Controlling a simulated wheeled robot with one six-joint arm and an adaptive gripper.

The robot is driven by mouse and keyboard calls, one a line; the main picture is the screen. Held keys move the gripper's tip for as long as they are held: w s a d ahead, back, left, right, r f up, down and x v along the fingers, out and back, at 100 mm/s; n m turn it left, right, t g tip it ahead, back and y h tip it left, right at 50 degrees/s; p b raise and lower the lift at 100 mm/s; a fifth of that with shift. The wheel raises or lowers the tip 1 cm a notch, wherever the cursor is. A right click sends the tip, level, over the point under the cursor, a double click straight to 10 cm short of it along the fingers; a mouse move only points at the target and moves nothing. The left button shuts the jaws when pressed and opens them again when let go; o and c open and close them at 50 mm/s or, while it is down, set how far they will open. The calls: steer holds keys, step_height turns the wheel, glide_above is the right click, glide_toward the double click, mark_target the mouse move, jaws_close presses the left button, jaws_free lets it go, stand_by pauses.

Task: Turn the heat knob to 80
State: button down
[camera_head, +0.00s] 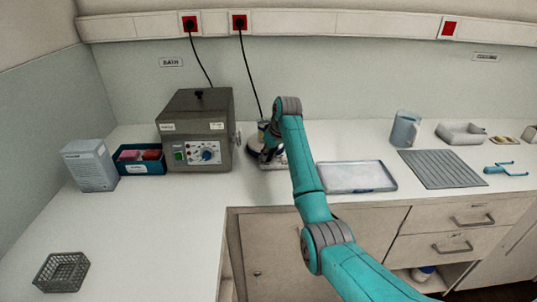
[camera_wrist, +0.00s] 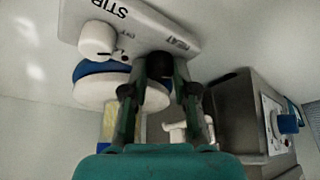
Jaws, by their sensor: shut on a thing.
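The hotplate stirrer (camera_head: 271,165) stands on the bench right of the grey bath, partly hidden by my arm in the head view. In the wrist view its white front panel (camera_wrist: 150,22) shows the words STIR and HEAT, tilted and upside down. The white stir knob (camera_wrist: 97,38) is left of my fingers. My gripper (camera_wrist: 160,80) is shut on the dark heat knob (camera_wrist: 159,63) below the word HEAT. Its pointer and the scale around it are hidden or too small to read, so I cannot tell its setting.
The grey bath (camera_head: 198,115) with a blue knob (camera_head: 207,154) stands close left of the stirrer. A shallow tray (camera_head: 357,177) lies to the right, then a ribbed grey mat (camera_head: 443,168) and a jug (camera_head: 405,128). The left bench is mostly clear around a wire basket (camera_head: 62,271).

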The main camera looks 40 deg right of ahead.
steer(key=m+h, duration=0.1)
steer(key=m, duration=0.3)
steer(key=shift+a+h, duration=0.15)
steer(key=shift+h, duration=0.25)
steer(key=m+h, duration=0.1)
steer(key=m, duration=0.3)
steer(key=shift+g, duration=0.4)
steer(key=m, duration=0.2)
steer(key=m+g+h, duration=0.1)
steer(key=m, duration=0.1)
steer(key=shift+w+a+h, duration=0.1)
steer(key=shift+w+h, duration=0.05)
steer(key=shift+h, duration=0.15)
steer(key=shift+m+g, duration=0.8)
steer(key=shift+m, duration=1.1)
steer(key=c, duration=0.9)
jaws_free()
steer(key=shift+r, duration=0.1)
steer(key=w+v, duration=0.1)
steer(key=v, duration=1)
steer(key=shift+s+a+r, duration=0.3)
steer(key=shift+s+a, duration=0.05)
steer(key=shift+s, duration=0.05)
